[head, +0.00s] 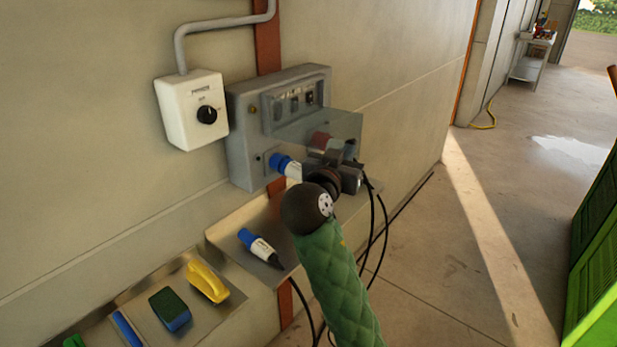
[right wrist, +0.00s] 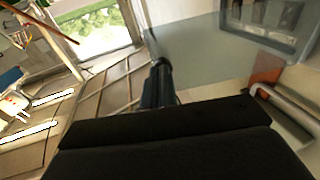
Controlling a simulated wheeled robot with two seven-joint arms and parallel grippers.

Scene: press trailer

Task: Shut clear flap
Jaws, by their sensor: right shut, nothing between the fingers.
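The clear flap (head: 335,128) is a see-through grey panel on the grey wall box (head: 243,140). It stands open, sticking out from below the recessed switch panel (head: 294,101). In the right wrist view the flap (right wrist: 195,45) is a pale bluish sheet beside the framed switch window (right wrist: 268,22). My right gripper (head: 348,158) is shut and empty, at the flap's lower outer part; I cannot tell whether it touches. In the right wrist view its dark fingers (right wrist: 160,75) overlap the flap's near edge. My left gripper is not in view.
Blue-and-white plugs sit in the box (head: 281,162) and on the metal shelf (head: 258,245). Black cables (head: 372,225) hang beside my right arm. A white control box (head: 190,110) is left. A yellow-handled tool (head: 207,281) and a green brush (head: 170,308) lie below.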

